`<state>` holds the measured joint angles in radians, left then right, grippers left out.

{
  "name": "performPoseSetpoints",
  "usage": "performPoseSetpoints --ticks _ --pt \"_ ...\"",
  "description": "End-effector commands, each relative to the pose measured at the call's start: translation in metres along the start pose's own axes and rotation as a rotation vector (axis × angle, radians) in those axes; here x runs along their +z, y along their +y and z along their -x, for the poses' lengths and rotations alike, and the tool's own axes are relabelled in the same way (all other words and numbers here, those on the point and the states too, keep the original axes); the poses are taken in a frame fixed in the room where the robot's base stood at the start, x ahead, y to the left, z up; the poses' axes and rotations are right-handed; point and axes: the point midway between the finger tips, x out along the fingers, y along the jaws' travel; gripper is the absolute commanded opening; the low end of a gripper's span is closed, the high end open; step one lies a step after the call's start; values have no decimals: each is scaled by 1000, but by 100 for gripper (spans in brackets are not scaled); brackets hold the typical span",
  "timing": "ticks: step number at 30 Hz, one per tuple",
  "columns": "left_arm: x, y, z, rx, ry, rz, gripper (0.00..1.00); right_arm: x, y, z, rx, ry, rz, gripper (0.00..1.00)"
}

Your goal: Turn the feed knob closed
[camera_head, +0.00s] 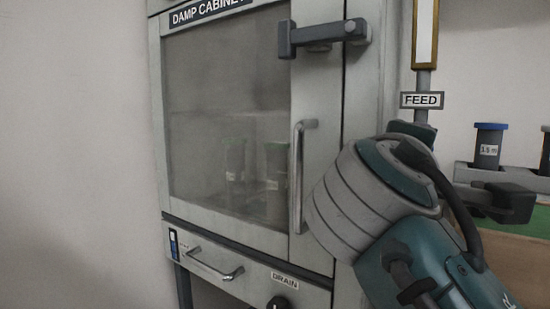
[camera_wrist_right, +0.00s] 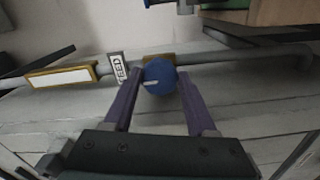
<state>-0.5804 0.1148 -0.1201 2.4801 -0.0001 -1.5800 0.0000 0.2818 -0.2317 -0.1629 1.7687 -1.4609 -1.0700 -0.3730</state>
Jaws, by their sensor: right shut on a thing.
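The feed knob is a round blue knob (camera_wrist_right: 160,77) with a pale pointer mark, in the right wrist view. My right gripper (camera_wrist_right: 160,75) is shut on the knob, one purple finger on each side. In the head view the FEED plate (camera_head: 421,100) shows on the pipe above my right wrist; the knob is hidden behind my arm there. My left gripper is not in view.
The damp cabinet (camera_head: 318,110) stands left of the feed pipe, with a door latch (camera_head: 323,35) and a vertical handle (camera_head: 302,175). A DRAIN knob (camera_head: 283,303) is at its lower front. A blue-lidded container (camera_head: 489,147) stands in a rack at the right.

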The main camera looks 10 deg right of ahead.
Motion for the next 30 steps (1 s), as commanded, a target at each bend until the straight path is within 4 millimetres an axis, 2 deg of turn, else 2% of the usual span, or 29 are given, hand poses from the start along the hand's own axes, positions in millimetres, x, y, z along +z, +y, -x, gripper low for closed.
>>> performPoseSetpoints --ticks 20,21,24,30 --pt "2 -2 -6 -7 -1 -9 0 2 -3 -1 -6 -6 -63 2" --pt "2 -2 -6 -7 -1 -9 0 2 -3 -1 -6 -6 -62 60" --pt "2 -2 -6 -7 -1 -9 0 2 -2 0 -5 -5 -61 70" --pt "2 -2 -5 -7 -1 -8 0 1 -1 0 -3 -3 -61 70"
